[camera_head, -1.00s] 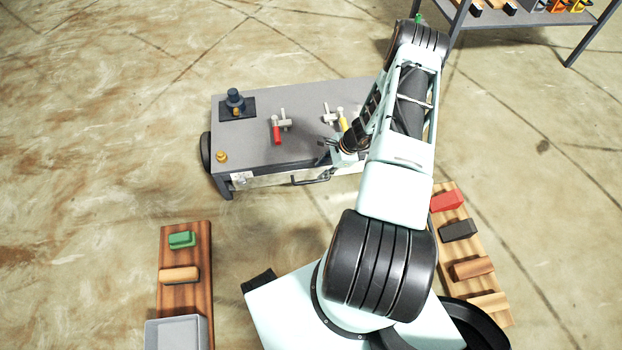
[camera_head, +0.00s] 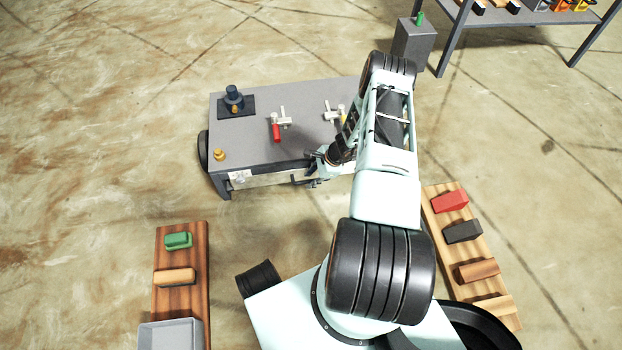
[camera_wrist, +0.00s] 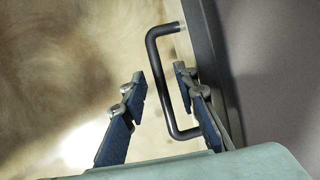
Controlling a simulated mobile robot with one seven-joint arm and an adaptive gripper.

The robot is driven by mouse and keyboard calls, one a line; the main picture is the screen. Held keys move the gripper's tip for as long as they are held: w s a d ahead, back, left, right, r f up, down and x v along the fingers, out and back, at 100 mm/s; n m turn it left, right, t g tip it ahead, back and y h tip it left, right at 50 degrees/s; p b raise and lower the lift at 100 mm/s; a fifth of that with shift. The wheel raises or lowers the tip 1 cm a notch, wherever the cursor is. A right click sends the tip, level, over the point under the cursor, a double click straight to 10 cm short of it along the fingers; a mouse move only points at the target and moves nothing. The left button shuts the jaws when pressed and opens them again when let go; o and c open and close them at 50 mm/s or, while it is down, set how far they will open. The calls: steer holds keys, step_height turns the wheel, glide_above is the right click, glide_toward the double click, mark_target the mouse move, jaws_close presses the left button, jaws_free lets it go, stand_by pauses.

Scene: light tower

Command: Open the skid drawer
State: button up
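The skid (camera_head: 262,152) is a grey-topped low bench. Its pale drawer front (camera_head: 268,180) shows along the near side and appears closed. The black drawer handle (camera_wrist: 157,85) is a D-shaped bar in the wrist view, standing off the dark skid edge (camera_wrist: 212,60). My gripper (camera_wrist: 160,75) is open, one finger on each side of the handle's outer bar in the picture. I cannot tell whether the bar is fully between the fingertips in depth. In the head view my gripper (camera_head: 314,170) is at the drawer front and mostly hides the handle.
Wooden boards with blocks lie at left (camera_head: 196,250) and right (camera_head: 433,205). A grey box (camera_head: 412,45) and shelf (camera_head: 530,15) stand behind.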

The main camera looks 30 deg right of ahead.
jaws_close()
